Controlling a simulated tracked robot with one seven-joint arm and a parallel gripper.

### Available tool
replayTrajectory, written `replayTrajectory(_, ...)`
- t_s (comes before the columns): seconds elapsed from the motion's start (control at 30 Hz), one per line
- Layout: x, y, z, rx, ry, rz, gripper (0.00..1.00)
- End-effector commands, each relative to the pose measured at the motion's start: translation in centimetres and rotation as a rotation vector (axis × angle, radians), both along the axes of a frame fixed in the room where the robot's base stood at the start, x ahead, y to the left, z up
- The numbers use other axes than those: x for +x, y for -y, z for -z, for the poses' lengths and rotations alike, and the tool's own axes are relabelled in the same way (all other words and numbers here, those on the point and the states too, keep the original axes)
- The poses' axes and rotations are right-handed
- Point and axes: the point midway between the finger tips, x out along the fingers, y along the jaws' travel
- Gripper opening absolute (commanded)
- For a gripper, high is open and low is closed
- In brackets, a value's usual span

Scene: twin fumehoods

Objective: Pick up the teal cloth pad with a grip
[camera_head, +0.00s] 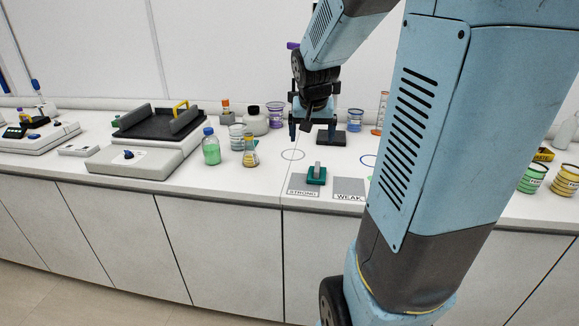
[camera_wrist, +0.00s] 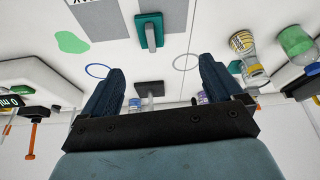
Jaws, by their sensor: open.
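The teal cloth pad (camera_head: 316,179) lies on the white bench near its front edge, at the right side of the grey square marked STRONG (camera_head: 303,187). A grey upright grip stands on top of it. In the wrist view the pad (camera_wrist: 144,18) is at the top middle, its grip pointing toward the camera. My gripper (camera_head: 312,128) is open and empty above the bench, farther back than the pad. In the wrist view its two dark blue fingers (camera_wrist: 162,70) are spread wide, with the pad beyond their tips and apart from them.
A grey square marked WEAK (camera_head: 349,187) lies right of the pad. A green-filled bottle (camera_head: 211,148) and a yellow-banded flask (camera_head: 250,152) stand to the left. A dark-based stand (camera_head: 331,138) is behind. A green patch (camera_wrist: 72,42) marks the bench. Bench around the pad is mostly clear.

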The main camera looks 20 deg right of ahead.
Motion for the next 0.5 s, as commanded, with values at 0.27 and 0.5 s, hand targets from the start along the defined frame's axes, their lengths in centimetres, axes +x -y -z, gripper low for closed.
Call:
replayTrajectory(0.27, 3.1, 3.3, 3.2, 0.014, -0.011, 0.089, 0.94)
replayTrajectory(0.5, 3.9, 4.0, 5.3, 0.017, -0.014, 0.101, 0.94)
